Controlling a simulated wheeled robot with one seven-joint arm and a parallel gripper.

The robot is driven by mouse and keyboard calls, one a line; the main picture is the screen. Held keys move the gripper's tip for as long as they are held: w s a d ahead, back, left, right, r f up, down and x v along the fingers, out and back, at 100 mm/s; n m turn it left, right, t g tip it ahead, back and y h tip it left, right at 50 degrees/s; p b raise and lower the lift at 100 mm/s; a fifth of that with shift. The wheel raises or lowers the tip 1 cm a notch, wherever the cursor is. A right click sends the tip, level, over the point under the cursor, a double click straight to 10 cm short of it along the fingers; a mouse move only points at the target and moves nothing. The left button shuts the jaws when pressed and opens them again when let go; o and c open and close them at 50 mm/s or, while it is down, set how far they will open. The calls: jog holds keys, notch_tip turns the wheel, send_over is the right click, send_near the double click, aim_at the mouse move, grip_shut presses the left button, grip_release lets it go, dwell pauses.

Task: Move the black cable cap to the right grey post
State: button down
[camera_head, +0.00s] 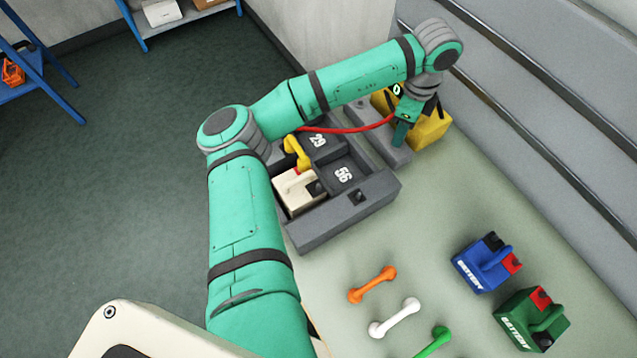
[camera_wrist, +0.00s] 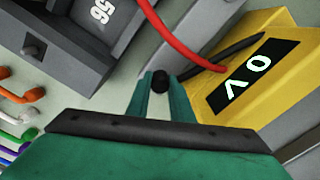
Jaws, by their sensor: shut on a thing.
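In the wrist view my gripper (camera_wrist: 160,84) is shut on the black cable cap (camera_wrist: 160,79), a small dark knob between the fingertips. A black cable runs from it towards the yellow box (camera_wrist: 262,62). In the head view my gripper (camera_head: 399,136) hangs beside the yellow box (camera_head: 430,128), right of the grey tray; the cap is hidden there. I see no second such post clearly.
Handles and blue (camera_head: 475,268) and green (camera_head: 520,325) batteries lie in front. The bench between is clear.

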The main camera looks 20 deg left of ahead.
jog(key=shift+f, duration=0.2)
jog(key=shift+w+f, duration=0.1)
jog(key=shift+f, duration=0.7)
jog(key=shift+a+f, duration=0.1)
jog(key=shift+a, duration=0.05)
jog(key=c, duration=1.6)
grip_release()
jog(key=shift+o, duration=1.2)
jog(key=o, duration=0.4)
jog(key=shift+d, duration=0.2)
jog(key=shift+c, duration=0.2)
